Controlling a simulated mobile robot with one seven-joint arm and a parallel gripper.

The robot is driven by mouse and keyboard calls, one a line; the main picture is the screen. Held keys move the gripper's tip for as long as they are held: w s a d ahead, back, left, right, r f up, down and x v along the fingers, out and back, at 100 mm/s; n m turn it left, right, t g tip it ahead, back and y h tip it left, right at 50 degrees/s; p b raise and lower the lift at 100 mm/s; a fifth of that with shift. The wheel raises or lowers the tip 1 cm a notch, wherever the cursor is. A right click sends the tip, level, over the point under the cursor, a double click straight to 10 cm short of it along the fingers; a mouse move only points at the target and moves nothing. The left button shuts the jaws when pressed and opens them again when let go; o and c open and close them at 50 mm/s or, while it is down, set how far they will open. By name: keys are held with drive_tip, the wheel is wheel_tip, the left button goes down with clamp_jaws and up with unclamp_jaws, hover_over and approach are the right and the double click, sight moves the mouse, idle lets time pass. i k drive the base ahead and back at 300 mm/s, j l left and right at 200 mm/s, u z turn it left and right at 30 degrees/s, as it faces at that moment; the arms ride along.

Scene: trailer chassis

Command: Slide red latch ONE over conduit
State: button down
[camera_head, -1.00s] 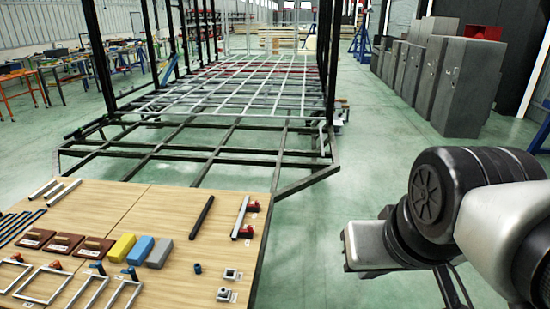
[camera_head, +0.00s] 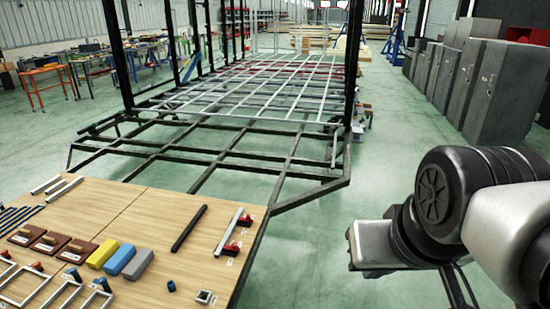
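Two red latches lie at the right side of the wooden table, the far one (camera_head: 245,219) and the near one (camera_head: 231,249). I cannot read which is ONE. A silver bar (camera_head: 227,234) lies beside them, close to or touching them; I cannot tell which. A black bar (camera_head: 188,228) lies to its left. Which piece is the conduit is not clear. My arm is at the right of the picture, over the floor and apart from the table.
The wooden table (camera_head: 157,207) holds several blocks, brown boards, frames and rods. Behind it stands the dark trailer chassis (camera_head: 235,158) with upright posts. Grey cabinets (camera_head: 499,90) line the right. Green floor (camera_head: 310,250) is clear between table and arm.

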sight(249, 218)
drive_tip(key=i+l, duration=0.2)
drive_tip(key=i, duration=0.25)
drive_tip(key=i+l+u, duration=0.15)
drive_tip(key=i, duration=0.25)
drive_tip(key=i+l, duration=0.3)
drive_tip(key=i, duration=0.15)
drive_tip(key=i+l, duration=0.1)
drive_tip(key=i, duration=0.35)
drive_tip(key=i+u, duration=0.15)
drive_tip(key=i, duration=0.35)
drive_tip(key=i+l, duration=0.2)
drive_tip(key=i, duration=0.25)
drive_tip(key=u, duration=0.05)
